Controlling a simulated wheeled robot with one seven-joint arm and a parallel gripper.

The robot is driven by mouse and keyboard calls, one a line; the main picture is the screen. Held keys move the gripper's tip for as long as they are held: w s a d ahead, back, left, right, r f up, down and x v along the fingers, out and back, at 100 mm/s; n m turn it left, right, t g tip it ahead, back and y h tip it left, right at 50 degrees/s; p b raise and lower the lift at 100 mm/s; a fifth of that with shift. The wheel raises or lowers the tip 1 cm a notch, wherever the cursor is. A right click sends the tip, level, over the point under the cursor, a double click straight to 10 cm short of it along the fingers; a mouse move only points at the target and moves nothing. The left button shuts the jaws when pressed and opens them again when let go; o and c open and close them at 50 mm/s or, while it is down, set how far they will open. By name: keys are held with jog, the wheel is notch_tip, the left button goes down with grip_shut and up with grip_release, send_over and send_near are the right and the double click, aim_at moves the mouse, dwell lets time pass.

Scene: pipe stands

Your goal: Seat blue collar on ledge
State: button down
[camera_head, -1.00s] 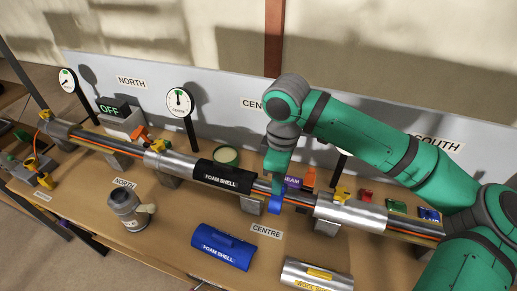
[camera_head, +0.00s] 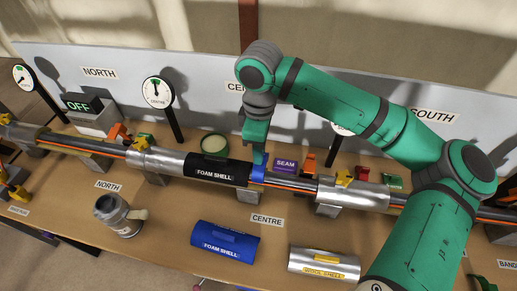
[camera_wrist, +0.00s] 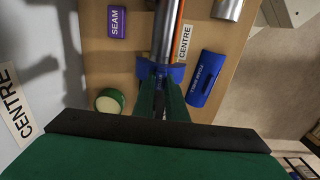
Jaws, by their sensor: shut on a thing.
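The blue collar (camera_head: 258,173) is around the pipe, close against the right end of the black foam shell (camera_head: 217,170); I cannot tell whether they touch. My gripper (camera_head: 256,155) reaches down from above and is shut on the collar. In the wrist view the collar (camera_wrist: 176,72) shows at the tips of my gripper (camera_wrist: 161,100), with the pipe (camera_wrist: 166,30) running away beyond it. My fingers hide part of the collar. I cannot make out a ledge as such; the collar's seat is hidden.
A blue foam shell (camera_head: 225,241) and a silver wool shell (camera_head: 324,263) lie in front of the pipe. Behind it are a purple SEAM block (camera_head: 286,165) and a green round tin (camera_head: 214,145).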

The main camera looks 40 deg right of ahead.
jog(key=shift+w+a+f, duration=0.1)
jog(key=shift+f, duration=1.05)
jog(key=shift+w+f, duration=0.1)
jog(key=shift+f, duration=1.05)
jog(key=shift+w+f, duration=0.15)
jog(key=shift+s, duration=0.2)
jog(key=shift+a+f, duration=0.1)
jog(key=shift+f, duration=0.15)
jog(key=c, duration=1.7)
grip_release()
jog(key=shift+r, duration=0.1)
notch_tip(320, 180, up, 11)
jog(key=shift+f, duration=0.2)
